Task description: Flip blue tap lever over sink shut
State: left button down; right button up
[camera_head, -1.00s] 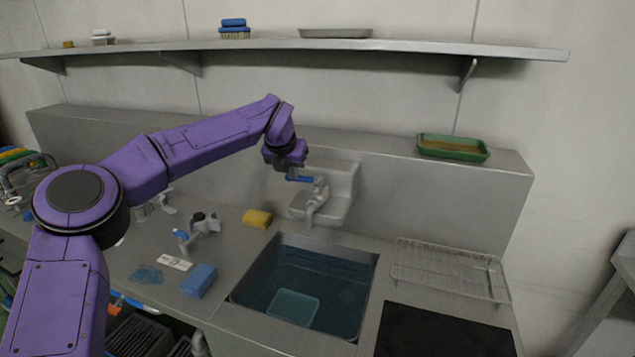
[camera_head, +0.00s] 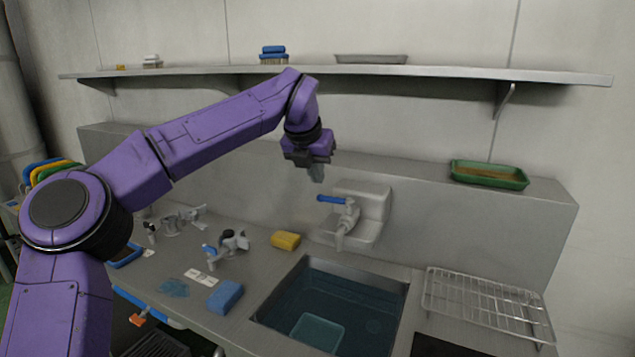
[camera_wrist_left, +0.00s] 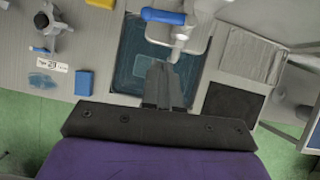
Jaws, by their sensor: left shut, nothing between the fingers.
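The tap (camera_head: 345,222) is pale grey, on a wall block above the sink (camera_head: 335,305). Its blue lever (camera_head: 331,199) sticks out sideways to the left in the head view. In the left wrist view the blue lever (camera_wrist_left: 163,17) lies near the top, left of the tap body (camera_wrist_left: 187,38). My left gripper (camera_head: 317,174) is shut and empty, above the lever and apart from it in the head view. Its closed fingers also show in the left wrist view (camera_wrist_left: 158,80), below the lever in the picture. My right gripper is not in view.
A wire rack (camera_head: 480,300) stands right of the sink. A yellow sponge (camera_head: 285,240), a blue sponge (camera_head: 225,297) and a grey fitting with a blue part (camera_head: 232,242) lie to the left. A green tray (camera_head: 489,175) sits on the ledge; a shelf (camera_head: 420,71) runs above.

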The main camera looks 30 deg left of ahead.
pick_arm(q)
jog(key=r, duration=0.2)
jog(key=p, duration=0.2)
send_near(335, 200)
notch_tip(335, 200, down, 4)
jog(key=a, duration=0.2)
jog(key=shift+w+a+f+p, duration=0.2)
jog(key=shift+w+f+p, duration=0.9)
jog(key=shift+w, duration=0.15)
jog(key=shift+a, duration=0.1)
